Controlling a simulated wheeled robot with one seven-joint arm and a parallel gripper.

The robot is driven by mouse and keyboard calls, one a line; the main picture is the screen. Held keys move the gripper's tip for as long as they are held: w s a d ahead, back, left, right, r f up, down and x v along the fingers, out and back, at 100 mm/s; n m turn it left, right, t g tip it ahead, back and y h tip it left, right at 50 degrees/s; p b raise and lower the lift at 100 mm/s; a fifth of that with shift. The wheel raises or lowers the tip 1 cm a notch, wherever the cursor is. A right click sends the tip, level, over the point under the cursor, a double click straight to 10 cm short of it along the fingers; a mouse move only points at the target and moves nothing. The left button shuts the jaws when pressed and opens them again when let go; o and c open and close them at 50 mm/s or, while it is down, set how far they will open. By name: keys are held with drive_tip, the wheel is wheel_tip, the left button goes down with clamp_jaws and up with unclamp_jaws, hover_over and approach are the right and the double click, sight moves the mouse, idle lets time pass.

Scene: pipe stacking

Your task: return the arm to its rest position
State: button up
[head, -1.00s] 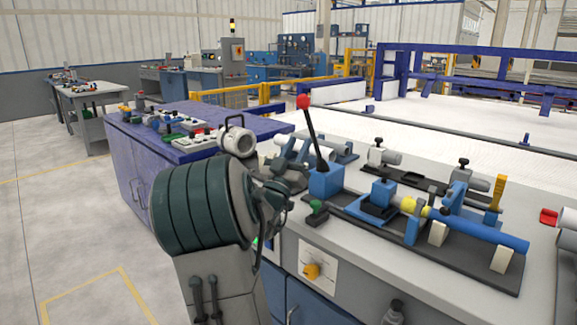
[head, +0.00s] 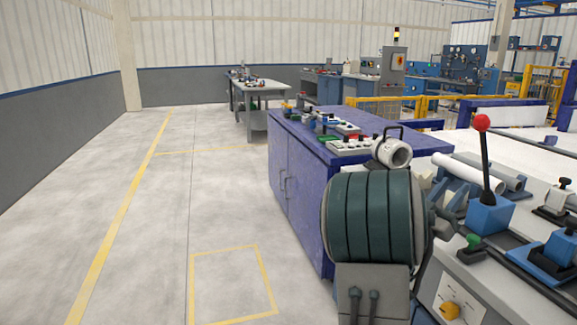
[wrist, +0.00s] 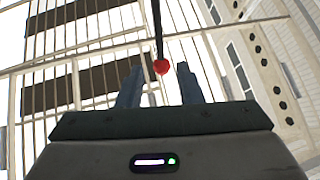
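My gripper shows in the wrist view (wrist: 158,80), with its two blue-grey fingers apart and nothing held between them. The red ball of a lever (wrist: 161,67) shows in the gap between the fingers in that picture; how far it is from them I cannot tell. In the head view my folded arm (head: 370,218) with dark green bands stands at the lower right, beside the workbench. The gripper cannot be made out clearly there. The red-knobbed lever (head: 484,160) rises from a blue block just right of my arm.
The grey workbench (head: 505,295) with clamps and a white pipe (head: 464,172) lies right of my arm. A purple cabinet (head: 318,205) with small parts on top stands behind it. A grey table (head: 262,92) is farther back. The floor (head: 130,220) on the left is clear.

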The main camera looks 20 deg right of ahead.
drive_tip(key=w+a+r+n+t+y+p, duration=0.1)
drive_tip(key=w+a+n+t+y+p, duration=0.4)
drive_tip(key=w+a+t+y+p, duration=0.5)
drive_tip(key=s+a+r+n+g+y+p, duration=0.1)
drive_tip(key=s+a+n+g+y+p, duration=0.2)
drive_tip(key=a+y, duration=0.85)
drive_tip(key=s+a+r+n+g+y+p, duration=0.2)
drive_tip(key=s+a+n+g+y+p, duration=0.35)
drive_tip(key=a, duration=0.75)
drive_tip(key=s+a+g+h+p, duration=0.1)
drive_tip(key=s+g+p, duration=0.1)
drive_tip(key=s, duration=0.5)
drive_tip(key=s+a+r+g+h+p, duration=0.1)
drive_tip(key=s+a+g+p, duration=0.1)
drive_tip(key=s, duration=0.5)
drive_tip(key=shift+s+a+r+g+p, duration=0.25)
drive_tip(key=shift+s+g+p, duration=0.1)
drive_tip(key=shift+g+p, duration=0.15)
drive_tip(key=shift+d, duration=0.15)
